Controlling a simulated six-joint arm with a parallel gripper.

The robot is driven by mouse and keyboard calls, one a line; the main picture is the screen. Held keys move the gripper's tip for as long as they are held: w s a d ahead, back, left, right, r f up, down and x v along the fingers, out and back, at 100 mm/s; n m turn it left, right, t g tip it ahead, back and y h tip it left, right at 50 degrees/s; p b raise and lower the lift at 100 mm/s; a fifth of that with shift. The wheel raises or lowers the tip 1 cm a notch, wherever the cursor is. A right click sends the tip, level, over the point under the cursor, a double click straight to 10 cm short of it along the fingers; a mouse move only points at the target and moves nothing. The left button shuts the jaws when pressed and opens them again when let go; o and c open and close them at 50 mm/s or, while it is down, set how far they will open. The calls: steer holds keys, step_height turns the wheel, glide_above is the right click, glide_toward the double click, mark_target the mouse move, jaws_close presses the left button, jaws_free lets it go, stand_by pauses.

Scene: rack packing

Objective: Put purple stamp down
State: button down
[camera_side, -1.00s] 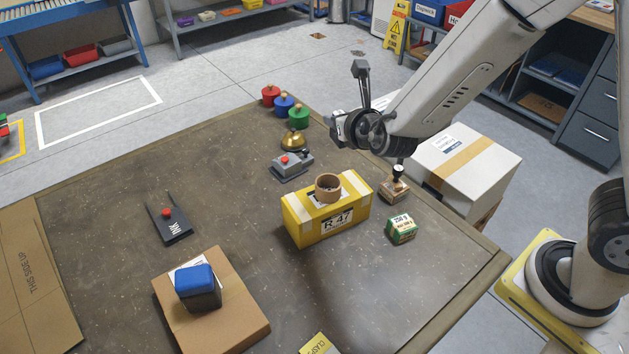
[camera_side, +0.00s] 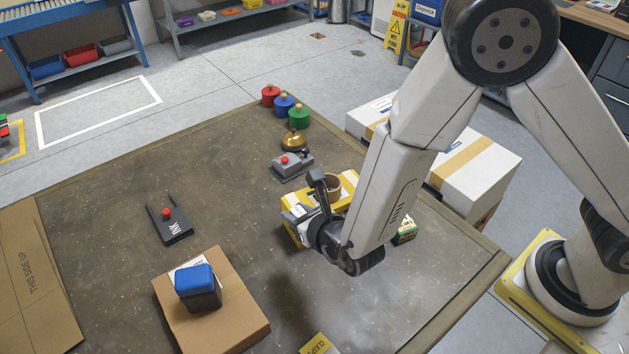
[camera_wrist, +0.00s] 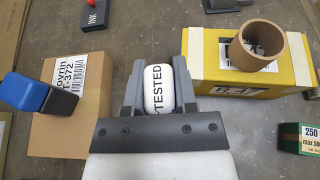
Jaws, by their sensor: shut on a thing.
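In the wrist view my gripper (camera_wrist: 158,78) is shut on a rounded white block (camera_wrist: 158,92) printed "TESTED", one dark finger on each side. Whether the held block touches anything cannot be told. In the wrist view, bare table shows beyond the fingertips, between a brown carton on the left and the yellow box on the right.
The brown carton (camera_side: 235,320) bears a blue-topped dark block (camera_side: 197,288). A cardboard ring (camera_wrist: 257,46) stands on the yellow box. A small green box (camera_side: 406,230) is right of it. A black ink holder (camera_side: 174,228) and grey device (camera_side: 292,164) lie behind. The table's left-centre is clear.

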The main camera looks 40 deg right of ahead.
steer(key=w+a+f, duration=0.1)
steer(key=w+f, duration=0.1)
steer(key=w, duration=0.1)
steer(key=w+a+f, duration=0.2)
steer(key=w+f, duration=0.1)
steer(key=w, duration=0.1)
steer(key=w+a+f, duration=0.1)
steer(key=w+f, duration=0.2)
steer(key=w, duration=0.1)
steer(key=shift+w+a+f, duration=0.1)
steer(key=shift+w+a, duration=0.1)
steer(key=shift+a, duration=0.15)
steer(key=shift+w+a+f, duration=0.25)
steer(key=shift+w+f, duration=0.3)
steer(key=shift+f, duration=0.05)
steer(key=shift+w+f, duration=0.1)
steer(key=shift+f, duration=0.1)
steer(key=shift+w+a+f, duration=0.1)
steer(key=shift+f, duration=1.55)
steer(key=shift+f, duration=0.1)
steer(key=shift+c, duration=2)
jaws_free()
